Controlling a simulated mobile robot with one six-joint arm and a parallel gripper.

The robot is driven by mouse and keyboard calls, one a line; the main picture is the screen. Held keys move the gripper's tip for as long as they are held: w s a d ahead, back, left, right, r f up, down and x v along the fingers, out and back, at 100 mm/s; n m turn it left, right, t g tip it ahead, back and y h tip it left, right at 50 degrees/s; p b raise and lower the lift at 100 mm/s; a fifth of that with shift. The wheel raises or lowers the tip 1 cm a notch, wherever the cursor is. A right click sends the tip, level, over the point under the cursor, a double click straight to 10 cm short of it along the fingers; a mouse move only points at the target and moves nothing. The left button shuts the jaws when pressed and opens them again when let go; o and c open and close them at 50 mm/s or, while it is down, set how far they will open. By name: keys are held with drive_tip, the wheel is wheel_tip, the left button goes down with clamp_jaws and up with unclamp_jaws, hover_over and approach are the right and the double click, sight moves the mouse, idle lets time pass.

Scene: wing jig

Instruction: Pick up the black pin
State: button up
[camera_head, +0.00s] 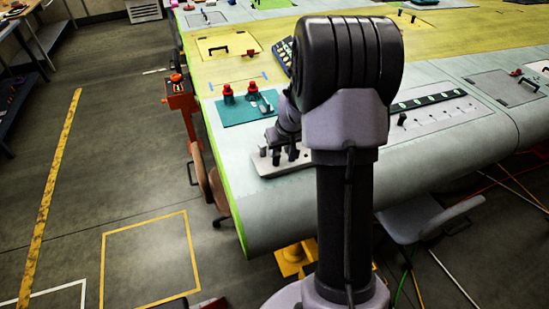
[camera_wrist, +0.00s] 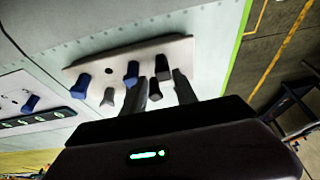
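A light pin board (camera_wrist: 85,66) lies on the pale wing panel and carries several short pins. In the wrist view a black pin (camera_wrist: 162,66) stands near the board's right end, with another dark pin (camera_wrist: 154,90) just nearer to me. My gripper (camera_wrist: 159,78) is open, its two grey fingers apart with the dark pins showing between them. I cannot tell whether either finger touches a pin. In the head view the board (camera_head: 265,168) is at the wing's near left edge, partly hidden by my arm and gripper.
Blue pins (camera_wrist: 131,72) and a grey pin (camera_wrist: 108,96) stand left of the dark ones. The head view shows a teal mat (camera_head: 235,112) with red-topped parts (camera_head: 228,94) behind the board. A long slotted panel (camera_head: 440,112) lies to the right. The wing edge drops off in front.

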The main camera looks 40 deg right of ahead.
sight(277, 154)
drive_tip(key=x, duration=0.5)
drive_tip(key=shift+w+a+f, duration=0.15)
drive_tip(key=shift+w+f, duration=0.05)
drive_tip(key=shift+w, duration=0.2)
drive_tip(key=shift+s+r, duration=0.1)
drive_tip(key=shift+s, duration=0.05)
drive_tip(key=shift+c, duration=0.8)
clamp_jaws()
